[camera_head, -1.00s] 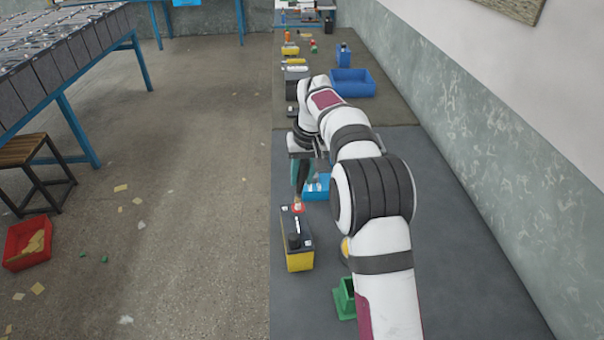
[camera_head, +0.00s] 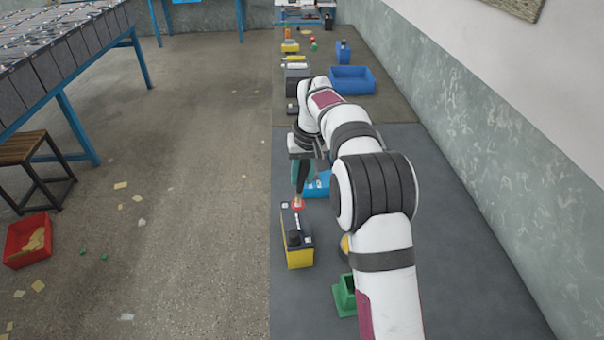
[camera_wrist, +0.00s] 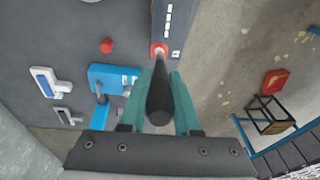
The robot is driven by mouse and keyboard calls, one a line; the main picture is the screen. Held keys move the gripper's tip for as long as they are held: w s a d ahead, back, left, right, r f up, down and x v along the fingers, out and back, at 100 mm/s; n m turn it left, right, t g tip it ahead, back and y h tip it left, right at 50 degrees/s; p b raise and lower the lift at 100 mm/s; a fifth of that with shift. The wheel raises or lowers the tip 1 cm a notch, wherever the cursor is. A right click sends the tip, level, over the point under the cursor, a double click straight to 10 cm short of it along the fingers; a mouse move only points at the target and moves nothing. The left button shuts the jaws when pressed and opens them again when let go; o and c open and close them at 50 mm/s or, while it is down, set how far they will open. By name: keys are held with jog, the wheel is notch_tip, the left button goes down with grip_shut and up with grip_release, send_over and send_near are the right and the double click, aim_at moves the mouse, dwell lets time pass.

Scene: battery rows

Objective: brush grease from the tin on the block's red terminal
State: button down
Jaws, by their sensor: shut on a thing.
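The block (camera_head: 299,257) is a battery with a yellow lower part and a dark top, standing on the grey mat. Its red terminal (camera_wrist: 158,47) is at the far end of its top. My gripper (camera_wrist: 160,76), with teal fingers, is shut on a dark-handled brush (camera_wrist: 160,100). The brush points down at the red terminal, and its pale tip overlaps it in both views. I cannot tell whether the tip touches or whether grease is on it. I cannot make out the tin for certain.
A green holder (camera_head: 344,297) stands near my arm. A larger blue bin (camera_head: 352,80) and several small items stand farther back. A wall runs along the right.

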jog(key=shift+w, duration=0.35)
dwell(0.5)
jog(key=shift+s, duration=0.4)
dwell(0.3)
jog(key=shift+w, duration=0.4)
dwell(0.4)
jog(key=shift+s, duration=0.4)
jog(key=shift+w, duration=0.2)
dwell(0.6)
jog(key=shift+r, duration=0.3)
jog(key=shift+w+a+v, duration=0.1)
jog(key=shift+w+v, duration=0.1)
jog(key=shift+v, duration=0.85)
jog(key=shift+w+a+v, duration=0.1)
jog(key=shift+w+v, duration=0.05)
jog(key=shift+v, duration=0.9)
jog(key=shift+w+a+v, duration=0.15)
jog(key=shift+w+v, duration=0.05)
jog(key=shift+v, duration=0.85)
jog(key=shift+r, duration=0.1)
